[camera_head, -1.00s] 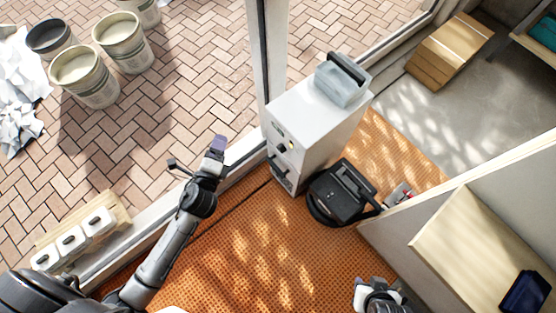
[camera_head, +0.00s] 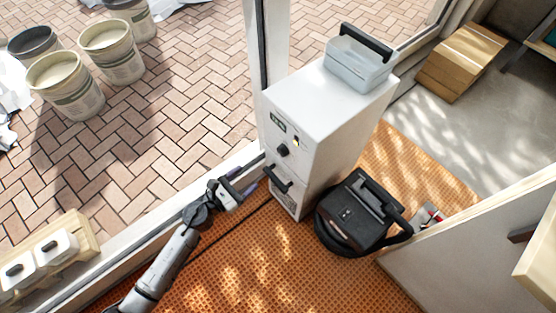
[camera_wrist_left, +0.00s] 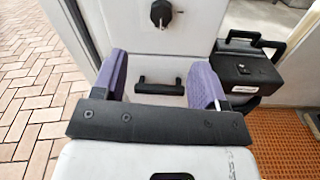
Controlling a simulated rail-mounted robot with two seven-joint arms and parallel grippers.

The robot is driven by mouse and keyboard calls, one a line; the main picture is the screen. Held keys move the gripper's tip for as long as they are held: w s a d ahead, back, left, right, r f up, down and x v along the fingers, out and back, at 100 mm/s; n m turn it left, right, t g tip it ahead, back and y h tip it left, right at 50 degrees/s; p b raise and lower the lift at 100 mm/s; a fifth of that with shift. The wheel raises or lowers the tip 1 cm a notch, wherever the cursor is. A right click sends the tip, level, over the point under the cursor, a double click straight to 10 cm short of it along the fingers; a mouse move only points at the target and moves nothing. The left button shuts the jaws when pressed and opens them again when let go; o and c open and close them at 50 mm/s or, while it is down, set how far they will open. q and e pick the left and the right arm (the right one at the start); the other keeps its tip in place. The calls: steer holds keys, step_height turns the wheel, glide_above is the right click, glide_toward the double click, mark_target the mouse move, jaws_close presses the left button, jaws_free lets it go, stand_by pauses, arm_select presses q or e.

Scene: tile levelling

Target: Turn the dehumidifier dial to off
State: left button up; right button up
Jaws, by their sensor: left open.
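The dehumidifier (camera_head: 322,112) is a white upright cabinet by the window frame. My left gripper (camera_head: 248,180) is open and empty, in front of the cabinet and lower than the dial. Its purple-padded fingers (camera_wrist_left: 158,80) appear either side of the handle in the left wrist view, not touching the dial. My right gripper is out of view.
A grey-blue bin (camera_head: 357,62) with a black handle stands on the cabinet top. A black case (camera_head: 362,212) sits right of the cabinet on the orange mat (camera_head: 262,256). A pale panel (camera_head: 470,240) stands further right. Buckets (camera_head: 66,86) are outside on the brick paving.

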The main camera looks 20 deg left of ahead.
mark_target(280, 152)
arm_select(q)
steer(key=x, duration=0.8)
steer(key=b+x, duration=0.1)
steer(key=x, duration=0.3)
steer(key=shift+d+f, duration=0.2)
steer(key=shift+f, duration=0.2)
steer(key=shift+x, duration=0.8)
steer(key=c, duration=0.9)
steer(key=shift+r, duration=0.1)
